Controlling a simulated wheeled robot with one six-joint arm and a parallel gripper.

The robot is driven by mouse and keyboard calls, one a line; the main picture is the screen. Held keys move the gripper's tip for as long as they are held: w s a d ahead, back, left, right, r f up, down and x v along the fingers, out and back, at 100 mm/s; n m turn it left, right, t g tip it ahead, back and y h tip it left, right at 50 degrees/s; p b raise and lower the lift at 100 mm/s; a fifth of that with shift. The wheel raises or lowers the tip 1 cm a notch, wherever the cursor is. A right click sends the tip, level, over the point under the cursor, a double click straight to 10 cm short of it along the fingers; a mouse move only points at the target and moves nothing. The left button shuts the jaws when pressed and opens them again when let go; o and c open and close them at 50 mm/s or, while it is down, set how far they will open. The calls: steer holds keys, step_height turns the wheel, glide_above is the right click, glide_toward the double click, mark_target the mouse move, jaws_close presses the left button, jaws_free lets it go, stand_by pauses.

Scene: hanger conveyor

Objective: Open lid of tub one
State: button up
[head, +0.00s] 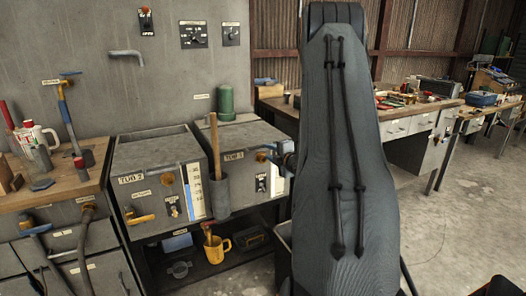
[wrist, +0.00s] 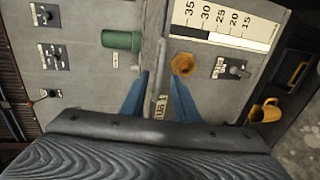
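Tub one (head: 236,140) is the right of two grey tubs in the head view, labelled TUB 1. Its lid looks shut. The wrist view is turned on its side and shows the lid's front edge (wrist: 153,50), with the front face and a brass knob (wrist: 182,64) to the right of it. My gripper (wrist: 160,100) has two blue fingers, spread apart at either side of the lid edge and the TUB 1 label. I cannot tell whether they touch it. In the head view my gripper (head: 281,157) is at tub one's front right, partly hidden by my arm.
Tub two (head: 155,165) stands open on the left. A holder with a wooden handle (head: 214,145) is in front between the tubs. A green cylinder (head: 226,102) stands behind tub one's lid. A yellow mug (head: 217,248) sits on the shelf below. A workbench (head: 440,110) is at right.

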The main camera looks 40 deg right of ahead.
mark_target(264, 149)
steer(key=shift+p+x, duration=0.35)
steer(key=shift+x, duration=2.8)
steer(key=shift+a, duration=0.1)
jaws_close()
